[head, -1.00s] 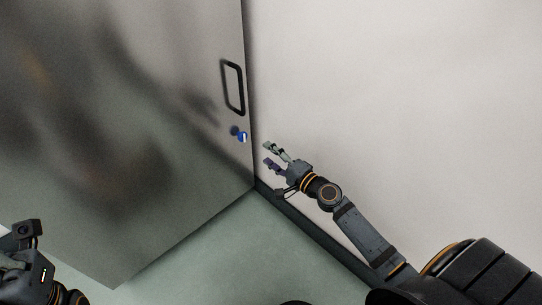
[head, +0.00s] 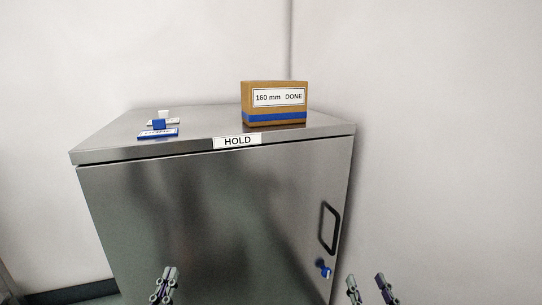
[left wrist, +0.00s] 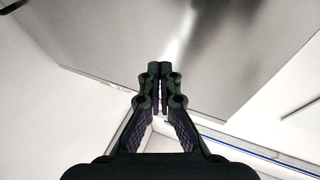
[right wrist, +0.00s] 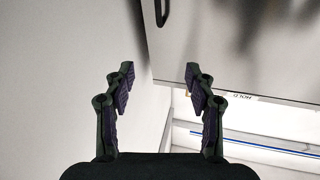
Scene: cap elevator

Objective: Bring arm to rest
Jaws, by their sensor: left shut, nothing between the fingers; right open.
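My left gripper (head: 165,284) shows at the bottom of the head view, in front of the steel cabinet. Its fingers are together with nothing between them, as the left wrist view (left wrist: 159,88) also shows. My right gripper (head: 370,289) is at the bottom right of the head view, to the right of the cabinet's right edge. Its fingers are apart and empty, and the right wrist view (right wrist: 158,88) shows a clear gap between them. Both arms behind the grippers are out of the head view.
The steel cabinet (head: 200,215) has a black handle (head: 330,228), a blue lock or key (head: 323,269) and a HOLD label (head: 237,141). On top stand a box marked 160 mm DONE (head: 273,103) and small blue-and-white items (head: 159,125). White walls stand behind and right.

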